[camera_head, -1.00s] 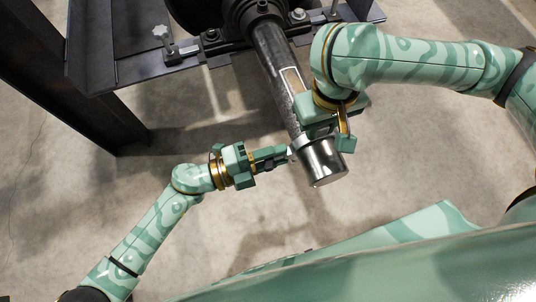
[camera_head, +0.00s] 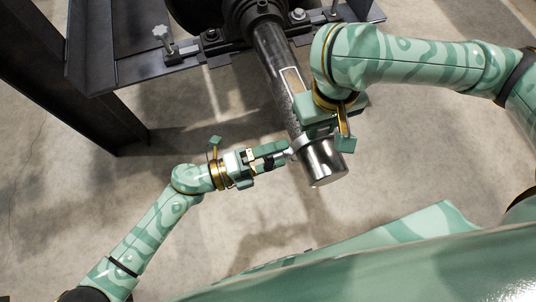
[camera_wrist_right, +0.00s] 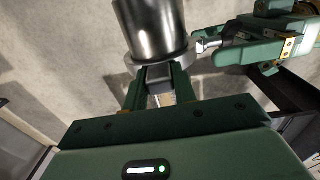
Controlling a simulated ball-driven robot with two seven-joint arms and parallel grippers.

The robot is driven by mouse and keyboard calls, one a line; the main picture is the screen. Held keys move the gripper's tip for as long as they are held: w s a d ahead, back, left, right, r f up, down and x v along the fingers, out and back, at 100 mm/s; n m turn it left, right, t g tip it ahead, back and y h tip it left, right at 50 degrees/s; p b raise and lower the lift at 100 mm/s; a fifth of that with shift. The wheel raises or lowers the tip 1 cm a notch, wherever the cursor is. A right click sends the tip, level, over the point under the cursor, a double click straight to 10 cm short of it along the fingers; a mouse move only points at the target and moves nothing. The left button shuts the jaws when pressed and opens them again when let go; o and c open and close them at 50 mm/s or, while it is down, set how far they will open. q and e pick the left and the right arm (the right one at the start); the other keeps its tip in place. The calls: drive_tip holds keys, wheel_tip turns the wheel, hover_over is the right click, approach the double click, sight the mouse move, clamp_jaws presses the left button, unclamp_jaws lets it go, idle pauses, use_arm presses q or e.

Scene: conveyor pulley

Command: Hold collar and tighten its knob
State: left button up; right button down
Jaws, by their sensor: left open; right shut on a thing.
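The collar (camera_wrist_right: 187,57) is a pale ring around the shiny end of the shaft (camera_wrist_right: 150,24); in the head view the collar (camera_head: 300,142) is partly hidden by my right arm. Its small metallic knob (camera_wrist_right: 207,45) sticks out sideways towards my left gripper and shows only as a small bright spot in the head view (camera_head: 290,152). My right gripper (camera_wrist_right: 158,77) is shut on the collar from the side. My left gripper (camera_head: 280,153) is open, with its fingertips at the knob; whether they touch it I cannot tell.
The shaft slopes up to a dark pulley housing on a steel frame (camera_head: 110,55). My right arm passes over the shaft's right side. Concrete floor (camera_head: 200,245) lies open below.

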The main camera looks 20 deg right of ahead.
use_arm(q)
drive_tip(key=a, duration=0.7)
idle(1.1)
